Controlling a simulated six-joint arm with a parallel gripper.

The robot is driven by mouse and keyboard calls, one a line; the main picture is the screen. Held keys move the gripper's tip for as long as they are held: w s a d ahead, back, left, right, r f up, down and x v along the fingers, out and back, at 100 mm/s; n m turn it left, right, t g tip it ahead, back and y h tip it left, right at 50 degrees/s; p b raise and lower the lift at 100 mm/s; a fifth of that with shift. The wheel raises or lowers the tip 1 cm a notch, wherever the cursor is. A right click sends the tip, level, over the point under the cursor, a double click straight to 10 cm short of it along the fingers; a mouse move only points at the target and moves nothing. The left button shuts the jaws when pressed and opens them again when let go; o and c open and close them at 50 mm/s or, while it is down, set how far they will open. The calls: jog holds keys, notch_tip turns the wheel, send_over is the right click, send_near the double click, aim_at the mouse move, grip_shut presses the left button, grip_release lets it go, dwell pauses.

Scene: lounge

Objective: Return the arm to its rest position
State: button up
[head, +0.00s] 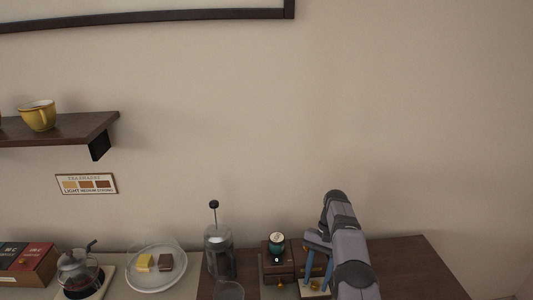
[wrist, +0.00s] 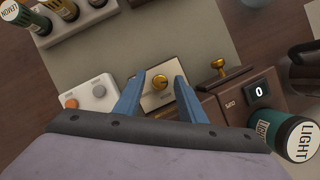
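My gripper (head: 318,268) is low over the dark wooden counter (head: 408,262) in the head view, with its blue fingers pointing down. In the wrist view my gripper (wrist: 159,76) is open, and its two blue fingers stand apart. A brass knob on a pale panel (wrist: 158,98) shows between the fingers, with a visible gap on each side. Nothing appears held. My arm reaches in from the lower right of the head view.
A wooden device (wrist: 240,92) with a "0" display and a green "LIGHT" canister (wrist: 285,137) sit close by. A button box (wrist: 90,97) lies left. A French press (head: 219,252), glass-covered plate (head: 156,266) and teapot (head: 78,269) stand left of my gripper. A shelf (head: 85,128) holds a yellow cup.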

jog(key=shift+w+r+p, duration=0.2)
jog(key=shift+r+p, duration=0.3)
jog(key=shift+r, duration=0.35)
jog(key=shift+a+r, duration=0.2)
jog(key=shift+r, duration=0.3)
jog(key=s+a+r+n+t+h, duration=0.2)
jog(key=s+a+r+n, duration=0.1)
jog(key=s+r, duration=0.6)
jog(key=s+a+f+n+t, duration=0.1)
jog(key=s, duration=0.9)
jog(key=s+a+f+n, duration=0.1)
jog(key=s+n, duration=0.1)
jog(key=s, duration=0.8)
jog(key=shift+s+f+n+t+h, duration=0.25)
jog(key=shift+f+n+t+h, duration=0.05)
jog(key=shift+f+t, duration=0.1)
